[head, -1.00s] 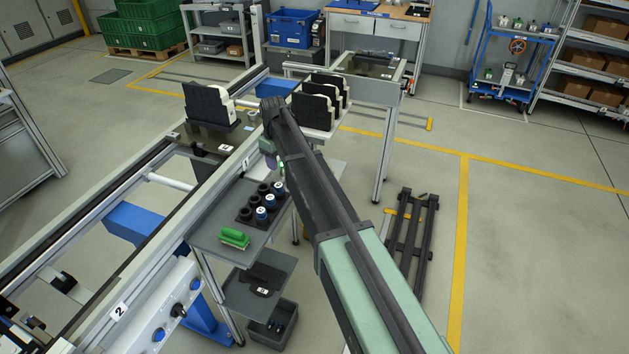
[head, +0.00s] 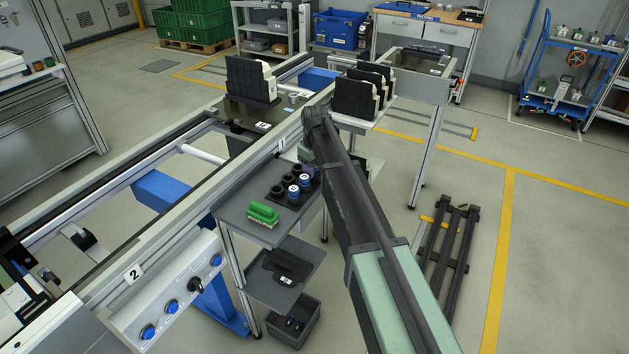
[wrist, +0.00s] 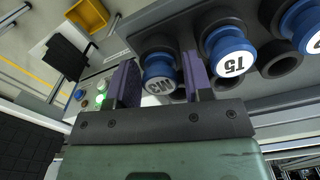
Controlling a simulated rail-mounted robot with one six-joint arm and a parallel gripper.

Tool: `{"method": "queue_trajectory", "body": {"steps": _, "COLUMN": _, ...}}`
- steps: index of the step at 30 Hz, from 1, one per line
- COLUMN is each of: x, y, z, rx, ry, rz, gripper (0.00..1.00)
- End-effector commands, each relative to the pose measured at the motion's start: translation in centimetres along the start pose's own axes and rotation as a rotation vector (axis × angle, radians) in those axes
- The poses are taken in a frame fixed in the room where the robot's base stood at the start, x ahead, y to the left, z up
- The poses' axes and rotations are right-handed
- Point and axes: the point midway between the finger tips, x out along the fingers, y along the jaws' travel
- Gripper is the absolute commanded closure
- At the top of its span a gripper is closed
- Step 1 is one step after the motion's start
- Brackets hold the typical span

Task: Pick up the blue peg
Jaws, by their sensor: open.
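Several blue pegs with white labelled tops stand in a dark holder. In the wrist view one blue peg (wrist: 158,72), its label upside down, lies between the two purple fingers of my gripper (wrist: 161,78). The fingers are open, one on each side of it; I cannot tell how deep they reach around it. A blue peg marked T5 (wrist: 228,48) is just right of the right finger, and another blue peg (wrist: 304,27) is at the right edge.
The grey shelf (head: 238,201) also bears empty black sockets (head: 277,192) and a green brush-like item (head: 263,213). The conveyor rail (head: 190,222) runs close along its left side. Black blocks (head: 356,98) stand behind. A button panel (head: 170,296) is in front.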

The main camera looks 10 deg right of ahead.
Motion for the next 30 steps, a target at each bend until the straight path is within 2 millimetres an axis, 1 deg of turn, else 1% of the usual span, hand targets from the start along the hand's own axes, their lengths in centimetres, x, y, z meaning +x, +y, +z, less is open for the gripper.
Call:
{"method": "queue_trajectory", "body": {"steps": 4, "x": -0.2, "y": 0.0, "z": 0.0, "rx": 0.000, "ry": 0.000, "rz": 0.000, "gripper": 0.53}}
{"method": "queue_trajectory", "body": {"steps": 5, "x": -0.2, "y": 0.0, "z": 0.0, "rx": 0.000, "ry": 0.000, "rz": 0.000, "gripper": 0.55}}
{"method": "queue_trajectory", "body": {"steps": 9, "x": -0.2, "y": 0.0, "z": 0.0, "rx": 0.000, "ry": 0.000, "rz": 0.000, "gripper": 0.76}}
{"method": "queue_trajectory", "body": {"steps": 12, "x": -0.2, "y": 0.0, "z": 0.0, "rx": 0.000, "ry": 0.000, "rz": 0.000, "gripper": 0.90}}
{"method": "queue_trajectory", "body": {"steps": 19, "x": -0.3, "y": 0.0, "z": 0.0, "rx": 0.000, "ry": 0.000, "rz": 0.000, "gripper": 0.90}}
{"method": "queue_trajectory", "body": {"steps": 23, "x": -0.9, "y": 0.0, "z": 0.0, "rx": 0.000, "ry": 0.000, "rz": 0.000, "gripper": 0.90}}
{"method": "queue_trajectory", "body": {"steps": 26, "x": -1.9, "y": 0.0, "z": 0.0, "rx": 0.000, "ry": 0.000, "rz": 0.000, "gripper": 0.90}}
{"method": "queue_trajectory", "body": {"steps": 29, "x": -3.7, "y": 0.0, "z": 0.0, "rx": 0.000, "ry": 0.000, "rz": 0.000, "gripper": 0.90}}
{"method": "queue_trajectory", "body": {"steps": 30, "x": -4.6, "y": 0.0, "z": 0.0, "rx": 0.000, "ry": 0.000, "rz": 0.000, "gripper": 0.90}}
